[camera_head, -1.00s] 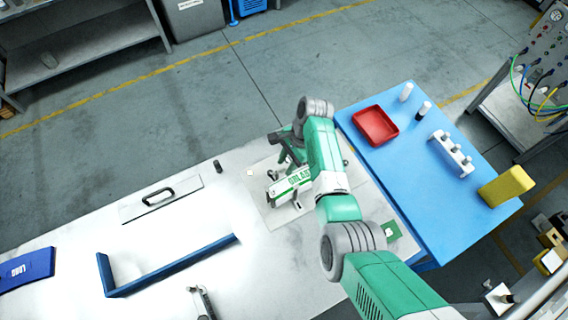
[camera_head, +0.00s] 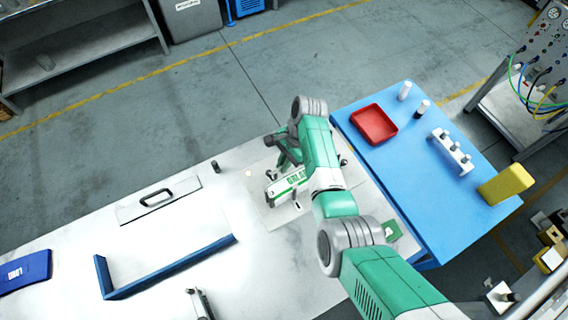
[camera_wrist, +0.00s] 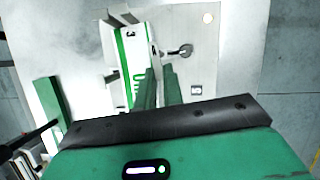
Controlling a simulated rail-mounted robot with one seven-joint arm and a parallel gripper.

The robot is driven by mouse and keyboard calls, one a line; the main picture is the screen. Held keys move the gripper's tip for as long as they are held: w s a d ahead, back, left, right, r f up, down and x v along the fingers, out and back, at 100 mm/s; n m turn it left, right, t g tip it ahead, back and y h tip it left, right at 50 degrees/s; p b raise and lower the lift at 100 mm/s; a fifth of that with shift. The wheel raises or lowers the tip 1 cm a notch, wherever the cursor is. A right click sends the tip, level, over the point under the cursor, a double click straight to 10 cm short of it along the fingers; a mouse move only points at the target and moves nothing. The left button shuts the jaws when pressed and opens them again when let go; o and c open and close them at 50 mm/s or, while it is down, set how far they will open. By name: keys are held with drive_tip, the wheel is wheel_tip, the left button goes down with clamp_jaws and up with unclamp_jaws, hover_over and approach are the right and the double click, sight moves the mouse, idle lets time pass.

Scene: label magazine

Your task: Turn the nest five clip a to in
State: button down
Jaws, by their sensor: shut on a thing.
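My gripper (camera_wrist: 160,70) points down at a grey plate (camera_wrist: 202,68), its two green fingers close together. A small dark metal clip with a round end (camera_wrist: 183,50) lies at the fingertips. The fingers appear shut on its near end, which they partly hide, so its in or out position cannot be told. A number tag (camera_wrist: 196,90), apparently a 5, is on the plate right of the fingers. A white and green block (camera_wrist: 133,60) marked 3 stands left of the fingers. In the head view, my arm hides much of the plate (camera_head: 270,215).
A blue table (camera_head: 430,210) with a red tray (camera_head: 374,125), a white peg rack (camera_head: 452,152) and a yellow block (camera_head: 506,185) stands to the right. A blue angled bar (camera_head: 170,267) and a handled plate (camera_head: 160,199) lie left on the white bench.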

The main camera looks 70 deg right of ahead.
drive_tip(key=shift+w+a+n+g+h+b, duration=0.15)
drive_tip(key=shift+w+n+g+b, duration=0.95)
drive_tip(key=shift+n, duration=1.75)
drive_tip(key=shift+w+a+n+g+h+b, duration=0.1)
drive_tip(key=shift+w+n+g+b, duration=0.25)
drive_tip(key=shift+n+g+b, duration=1.7)
drive_tip(key=shift+w+a+n+t+h+b, duration=0.2)
drive_tip(key=shift+w+n+b, duration=0.55)
drive_tip(key=shift+n, duration=2.95)
drive_tip(key=shift+d, duration=0.1)
drive_tip(key=c, duration=1.5)
unclamp_jaws()
drive_tip(key=b+v, duration=0.1)
drive_tip(key=v, duration=0.6)
drive_tip(key=shift+d+r, duration=0.1)
drive_tip(key=shift+r, duration=0.3)
